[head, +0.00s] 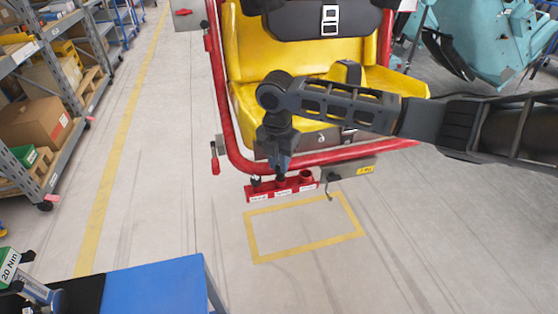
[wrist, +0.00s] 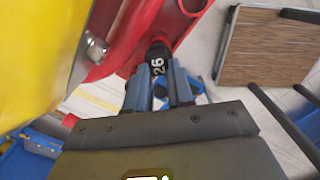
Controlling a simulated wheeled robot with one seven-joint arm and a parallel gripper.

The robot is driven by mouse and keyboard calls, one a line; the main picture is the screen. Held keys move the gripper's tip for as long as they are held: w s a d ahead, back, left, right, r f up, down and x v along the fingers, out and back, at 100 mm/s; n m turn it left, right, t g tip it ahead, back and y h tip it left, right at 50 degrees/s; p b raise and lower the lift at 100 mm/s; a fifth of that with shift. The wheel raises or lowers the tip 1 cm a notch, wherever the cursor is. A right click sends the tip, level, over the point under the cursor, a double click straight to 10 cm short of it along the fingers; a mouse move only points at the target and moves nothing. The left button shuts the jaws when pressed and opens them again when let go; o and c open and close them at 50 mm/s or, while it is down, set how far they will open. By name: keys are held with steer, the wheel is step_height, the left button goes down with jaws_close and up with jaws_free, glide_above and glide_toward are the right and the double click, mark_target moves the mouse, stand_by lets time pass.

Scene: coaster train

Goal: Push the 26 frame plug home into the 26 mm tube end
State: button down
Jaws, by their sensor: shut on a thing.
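A black plug marked 26 (wrist: 158,64) is between the fingertips of my gripper (wrist: 158,88) in the wrist view. Its far end is against the red bar, and I cannot tell how deep it sits there. In the head view my gripper (head: 280,161) points down over the middle of the red bar (head: 290,186), which has several tube ends and small white labels too small to read. The middle tube end is mostly hidden by the plug and fingers. An open red tube end (wrist: 192,4) shows beside the plug in the wrist view.
A yellow seat (head: 252,60) in a red tubular frame (head: 222,100) stands behind the bar. A grey plate with a yellow tag (head: 365,170) is right of the bar. A blue-topped table (head: 155,287) is at front left. The yellow-outlined floor area (head: 305,228) is clear.

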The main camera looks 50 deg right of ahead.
mark_target(279, 172)
steer(key=shift+f+b, duration=0.7)
steer(key=shift+f, duration=0.8)
steer(key=shift+c, duration=1.3)
jaws_free()
steer(key=shift+r, duration=0.15)
steer(key=shift+o, duration=0.7)
steer(key=shift+w+r+p, duration=0.1)
steer(key=shift+r+p, duration=0.1)
steer(key=shift+p, duration=0.1)
steer(key=shift+a+r+p, duration=0.15)
steer(key=shift+r+p, duration=1.3)
steer(key=shift+r, duration=0.15)
steer(key=shift+a+r+p, duration=0.1)
steer(key=shift+r+p, duration=1.3)
steer(key=shift+r, duration=0.2)
